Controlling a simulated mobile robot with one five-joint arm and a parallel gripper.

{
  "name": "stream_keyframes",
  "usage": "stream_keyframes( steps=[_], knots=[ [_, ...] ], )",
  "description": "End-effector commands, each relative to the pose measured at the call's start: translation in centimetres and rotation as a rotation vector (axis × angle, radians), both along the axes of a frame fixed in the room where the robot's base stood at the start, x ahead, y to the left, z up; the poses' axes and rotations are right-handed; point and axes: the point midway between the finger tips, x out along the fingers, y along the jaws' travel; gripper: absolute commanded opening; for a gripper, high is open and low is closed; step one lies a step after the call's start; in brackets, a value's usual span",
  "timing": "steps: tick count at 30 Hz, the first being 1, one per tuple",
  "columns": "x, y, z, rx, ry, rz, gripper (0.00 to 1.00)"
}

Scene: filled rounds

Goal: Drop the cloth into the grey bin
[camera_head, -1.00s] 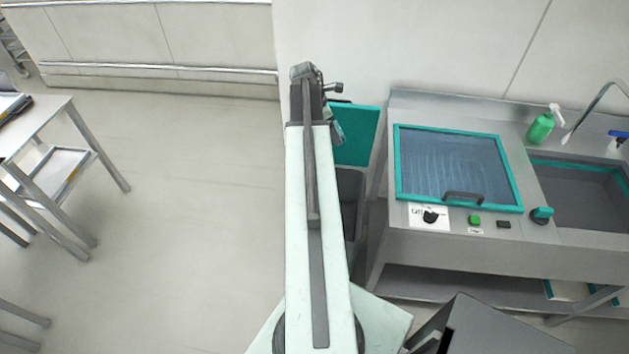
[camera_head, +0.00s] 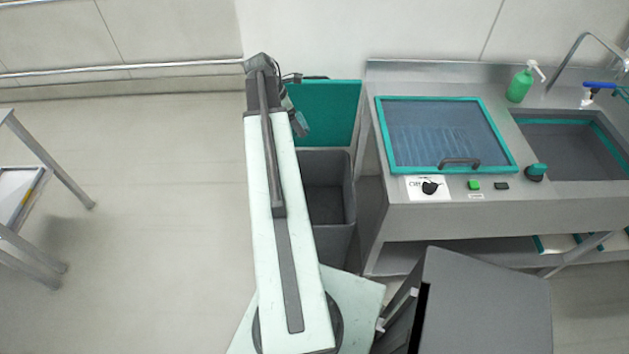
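The grey bin (camera_head: 346,208) stands on the floor just right of my arm, open at the top, and its inside looks empty where I can see it. A teal panel (camera_head: 330,112), like a raised lid, stands upright behind it. My gripper (camera_head: 299,122) is at the far end of my arm, in front of the panel's left part and mostly hidden by the arm. A small blue-grey piece shows there; I cannot tell whether it is a finger or cloth. No cloth is clearly visible.
A steel counter (camera_head: 440,218) with a teal-framed glass lid (camera_head: 445,135), a sink (camera_head: 575,150) and a green pump bottle (camera_head: 520,84) stands right of the bin. A grey box-like shape (camera_head: 485,305) is at front right. Floor on the left is clear up to a table (camera_head: 50,165).

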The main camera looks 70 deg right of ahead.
Motion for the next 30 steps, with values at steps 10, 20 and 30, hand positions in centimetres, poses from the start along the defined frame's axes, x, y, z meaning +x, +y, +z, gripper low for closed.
stream_keyframes(
  steps=[10, 20, 30],
  knots=[
    [-6.5, 3.1, -16.7, 0.0, 0.0, -0.183, 0.54],
    [-8.3, 4.0, -19.5, 0.0, 0.001, -0.243, 0.54],
    [-8.3, 3.9, -21.5, 0.0, 0.001, -0.243, 0.54]
  ],
)
